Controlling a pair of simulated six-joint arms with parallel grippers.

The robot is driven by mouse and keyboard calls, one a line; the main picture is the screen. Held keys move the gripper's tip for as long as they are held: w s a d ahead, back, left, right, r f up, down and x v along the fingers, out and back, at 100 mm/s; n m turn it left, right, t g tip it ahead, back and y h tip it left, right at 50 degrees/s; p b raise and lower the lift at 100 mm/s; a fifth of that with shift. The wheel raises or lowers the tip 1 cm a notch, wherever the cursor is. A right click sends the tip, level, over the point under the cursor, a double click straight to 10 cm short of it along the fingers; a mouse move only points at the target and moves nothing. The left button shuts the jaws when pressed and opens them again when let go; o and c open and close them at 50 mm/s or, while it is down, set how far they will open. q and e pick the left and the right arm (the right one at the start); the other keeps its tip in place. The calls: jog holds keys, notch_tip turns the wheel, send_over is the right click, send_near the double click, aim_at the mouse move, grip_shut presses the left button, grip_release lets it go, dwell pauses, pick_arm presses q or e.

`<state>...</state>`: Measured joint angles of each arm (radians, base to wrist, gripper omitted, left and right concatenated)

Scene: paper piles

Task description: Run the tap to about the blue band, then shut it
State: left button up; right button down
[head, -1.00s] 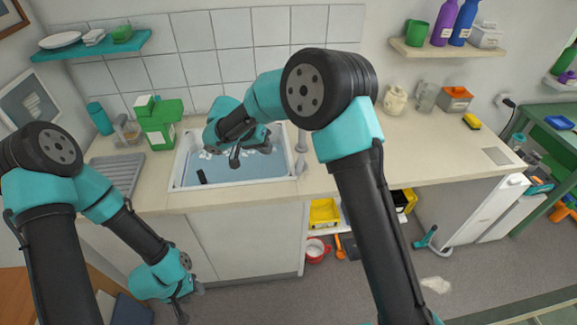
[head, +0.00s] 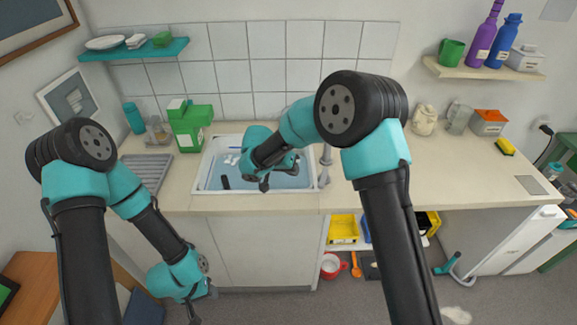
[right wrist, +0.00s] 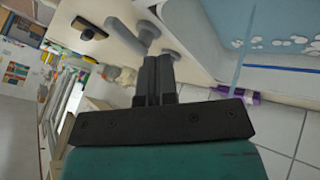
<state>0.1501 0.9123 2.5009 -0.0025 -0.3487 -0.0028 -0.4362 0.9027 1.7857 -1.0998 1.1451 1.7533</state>
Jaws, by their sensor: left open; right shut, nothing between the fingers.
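The white sink (head: 198,186) holds bluish water with white foam (head: 232,160). The grey tap (head: 325,166) stands at its right side, partly behind my right arm. The tap's grey rounded parts (right wrist: 176,50) show close beyond my fingers in the right wrist view. My right gripper (head: 266,183) is over the sink; its fingers (right wrist: 157,62) are shut and empty. I cannot tell whether they touch the tap. A darker blue stripe (right wrist: 241,55) crosses the pale surface there; whether it is the band or water is unclear. My left gripper (head: 203,303) is open, low before the cabinet.
A green carton (head: 188,130) and a ribbed drainer (head: 147,170) are left of the sink. A jar (head: 424,120) and a yellow sponge (head: 505,147) sit at the right. The counter (head: 440,165) between is mostly clear.

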aim_at(323, 178)
jog(key=d+f, duration=0.1)
jog(key=d, duration=0.1)
jog(key=d+f, duration=0.1)
jog(key=d, duration=0.1)
jog(key=d+f, duration=0.1)
jog(key=f, duration=0.1)
jog(key=shift+s+d, duration=0.15)
jog(key=shift+d, duration=0.25)
jog(key=shift+s+d, duration=0.2)
jog(key=shift+d, duration=0.2)
jog(key=shift+a, duration=0.1)
